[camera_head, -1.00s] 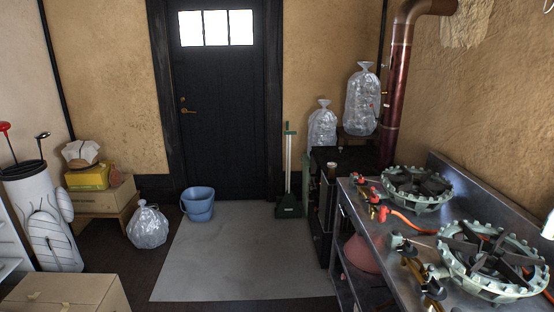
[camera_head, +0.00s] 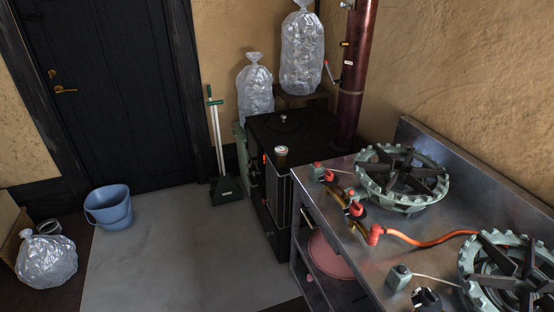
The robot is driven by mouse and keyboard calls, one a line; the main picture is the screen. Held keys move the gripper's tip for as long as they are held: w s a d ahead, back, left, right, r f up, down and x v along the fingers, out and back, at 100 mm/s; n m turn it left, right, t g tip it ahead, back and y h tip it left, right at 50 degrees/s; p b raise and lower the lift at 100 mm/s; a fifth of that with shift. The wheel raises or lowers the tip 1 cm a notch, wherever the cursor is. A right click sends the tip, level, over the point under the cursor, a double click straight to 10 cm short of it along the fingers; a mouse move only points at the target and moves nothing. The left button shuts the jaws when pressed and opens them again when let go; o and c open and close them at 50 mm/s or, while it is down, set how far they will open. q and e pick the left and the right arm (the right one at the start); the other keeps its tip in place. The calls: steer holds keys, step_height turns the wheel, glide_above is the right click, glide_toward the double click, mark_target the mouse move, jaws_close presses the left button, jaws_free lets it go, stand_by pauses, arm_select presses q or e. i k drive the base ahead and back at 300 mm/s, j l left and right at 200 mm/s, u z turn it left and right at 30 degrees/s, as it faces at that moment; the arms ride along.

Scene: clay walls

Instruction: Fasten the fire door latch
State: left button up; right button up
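A black stove (camera_head: 300,127) stands at the middle right against the wall, with a dark red flue pipe (camera_head: 355,80) rising behind it. Its front side (camera_head: 268,195) faces left and shows at a steep slant. Small red and metal parts (camera_head: 265,158) show at its front edge; I cannot make out which is the latch, or whether the fire door is open or shut. Neither of my grippers is in view.
A steel counter (camera_head: 340,235) with two gas burners (camera_head: 401,178) fills the right. A blue bucket (camera_head: 108,208) and a filled clear bag (camera_head: 46,262) lie left. The grey mat (camera_head: 165,265) before the stove is clear. A black room door (camera_head: 110,90) stands behind.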

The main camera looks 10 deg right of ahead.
mark_target(257, 157)
steer(key=i+j, duration=0.25)
steer(key=i, duration=0.2)
steer(key=i+j+u, duration=0.1)
steer(key=i+j, duration=0.15)
steer(key=i, duration=0.2)
steer(key=i+j+u, duration=0.1)
steer(key=i, duration=0.35)
steer(key=i+j, duration=0.25)
steer(key=i, duration=0.25)
steer(key=i+j+u, duration=0.1)
steer(key=i, duration=0.35)
steer(key=j, duration=0.1)
